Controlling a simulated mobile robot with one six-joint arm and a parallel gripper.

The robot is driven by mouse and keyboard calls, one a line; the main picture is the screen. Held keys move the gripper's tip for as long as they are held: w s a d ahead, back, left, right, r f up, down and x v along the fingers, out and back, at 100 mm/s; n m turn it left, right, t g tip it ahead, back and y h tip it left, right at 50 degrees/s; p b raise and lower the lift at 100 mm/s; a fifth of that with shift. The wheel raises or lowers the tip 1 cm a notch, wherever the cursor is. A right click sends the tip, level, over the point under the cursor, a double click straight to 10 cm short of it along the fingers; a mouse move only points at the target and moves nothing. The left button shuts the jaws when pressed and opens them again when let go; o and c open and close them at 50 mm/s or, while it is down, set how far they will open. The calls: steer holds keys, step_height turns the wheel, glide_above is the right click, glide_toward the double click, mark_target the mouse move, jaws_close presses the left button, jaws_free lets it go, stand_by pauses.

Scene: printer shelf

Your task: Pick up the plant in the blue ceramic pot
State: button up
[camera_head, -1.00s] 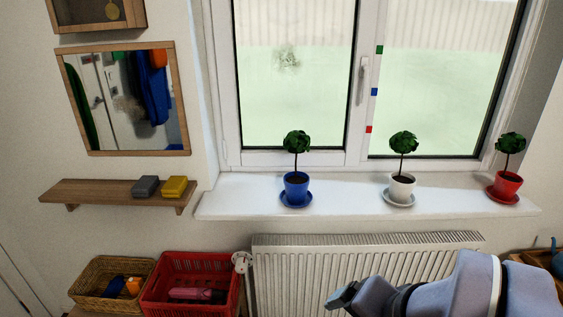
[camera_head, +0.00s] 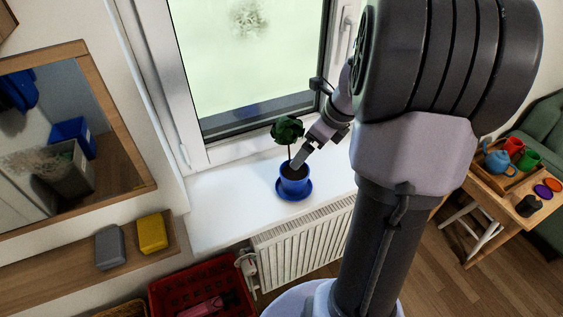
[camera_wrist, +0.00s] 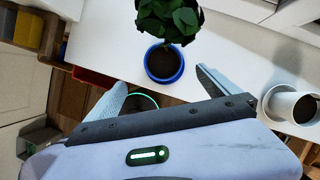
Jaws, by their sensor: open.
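The plant in the blue ceramic pot (camera_head: 294,181) stands upright on its blue saucer (camera_head: 294,195) on the white windowsill. Its round leafy crown (camera_head: 287,130) sits on a thin stem. My gripper (camera_head: 299,160) is at the pot's rim in the head view, beside the stem and below the crown. In the wrist view the blue pot (camera_wrist: 151,68) shows just ahead of and between the two spread fingertips (camera_wrist: 161,78), with the crown above it. The jaws are open and hold nothing. I cannot tell whether a finger touches the pot.
In the wrist view a white pot (camera_wrist: 276,108) stands at the right on the sill. The window frame (camera_head: 230,152) rises behind the plant. A radiator (camera_head: 300,240) is below, a shelf with grey and yellow boxes (camera_head: 152,233) at left. Sill left of the pot is clear.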

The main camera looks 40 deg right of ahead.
steer(key=b, duration=0.2)
glide_toward(291, 171)
steer(key=x, duration=0.2)
steer(key=shift+a+f, duration=0.3)
steer(key=shift+f, duration=0.05)
steer(key=b+x, duration=0.2)
steer(key=x, duration=0.1)
steer(key=b+x, duration=0.1)
steer(key=x, duration=0.1)
steer(key=shift+d+f, duration=0.15)
steer(key=shift+d, duration=0.1)
steer(key=shift+w, duration=0.15)
steer(key=shift+c, duration=1.1)
steer(key=c, duration=1.8)
steer(key=shift+c, duration=0.2)
